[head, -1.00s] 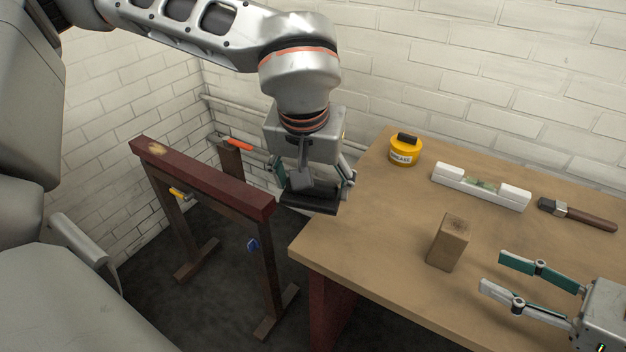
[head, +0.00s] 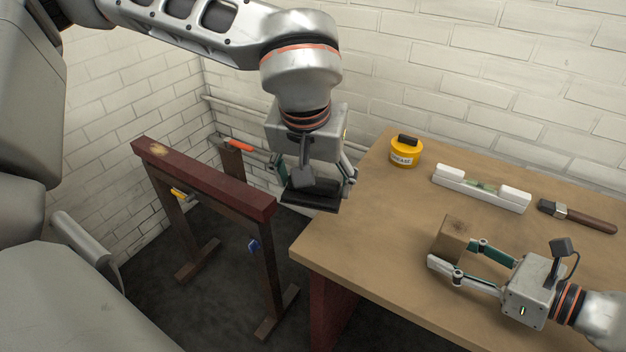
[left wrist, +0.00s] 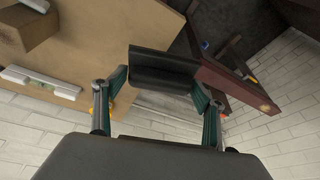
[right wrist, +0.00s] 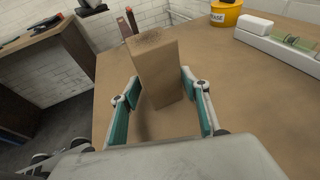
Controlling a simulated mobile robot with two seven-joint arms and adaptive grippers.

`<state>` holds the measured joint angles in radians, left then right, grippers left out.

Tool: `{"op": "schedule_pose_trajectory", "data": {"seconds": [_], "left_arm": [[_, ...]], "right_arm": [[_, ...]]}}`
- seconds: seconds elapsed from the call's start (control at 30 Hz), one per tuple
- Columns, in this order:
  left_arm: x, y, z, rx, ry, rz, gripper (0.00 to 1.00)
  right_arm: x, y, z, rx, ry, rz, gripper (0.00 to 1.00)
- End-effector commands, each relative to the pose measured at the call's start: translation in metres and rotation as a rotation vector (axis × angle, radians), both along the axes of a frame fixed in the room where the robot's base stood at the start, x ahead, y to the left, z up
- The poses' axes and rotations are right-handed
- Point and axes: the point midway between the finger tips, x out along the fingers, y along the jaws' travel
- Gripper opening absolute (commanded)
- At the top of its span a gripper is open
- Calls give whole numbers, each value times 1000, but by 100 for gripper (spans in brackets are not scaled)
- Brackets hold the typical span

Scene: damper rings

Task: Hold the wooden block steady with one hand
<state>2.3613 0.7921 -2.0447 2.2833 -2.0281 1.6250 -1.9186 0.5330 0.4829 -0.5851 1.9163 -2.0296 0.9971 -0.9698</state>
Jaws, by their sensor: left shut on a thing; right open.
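The wooden block (head: 453,236) stands upright on the workbench (head: 390,225). My right gripper (head: 457,256) is open low over the bench, one finger on each side of the block. In the right wrist view the block (right wrist: 158,68) stands between the open fingers (right wrist: 160,88), and gaps seem to show at both sides. My left gripper (head: 313,183) is shut on a black, flat-sided piece (head: 311,199) and holds it in the air beyond the bench's left edge. The black piece (left wrist: 163,72) also spans the fingers in the left wrist view.
A yellow grease tin (head: 406,152), a white spirit level (head: 481,188) and a brush (head: 577,215) lie along the back of the bench. A dark red sawhorse-like stand (head: 205,178) with tools on it is at the left. The bench's front left is clear.

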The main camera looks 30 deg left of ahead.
Motion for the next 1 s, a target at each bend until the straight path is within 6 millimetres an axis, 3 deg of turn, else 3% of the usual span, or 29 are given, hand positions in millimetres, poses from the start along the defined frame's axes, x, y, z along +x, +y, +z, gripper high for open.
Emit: {"op": "schedule_pose_trajectory", "data": {"seconds": [0.37, 0.47, 1.0], "left_arm": [[0, 0, 1, 0, -1, 0, 47], [0, 0, 1, 0, -1, 0, 47], [0, 0, 1, 0, -1, 0, 47]], "right_arm": [[1, 3, -1, 0, -1, 0, 46], [1, 3, -1, 0, 0, 0, 22], [1, 3, -2, -1, 1, 0, 22]]}}
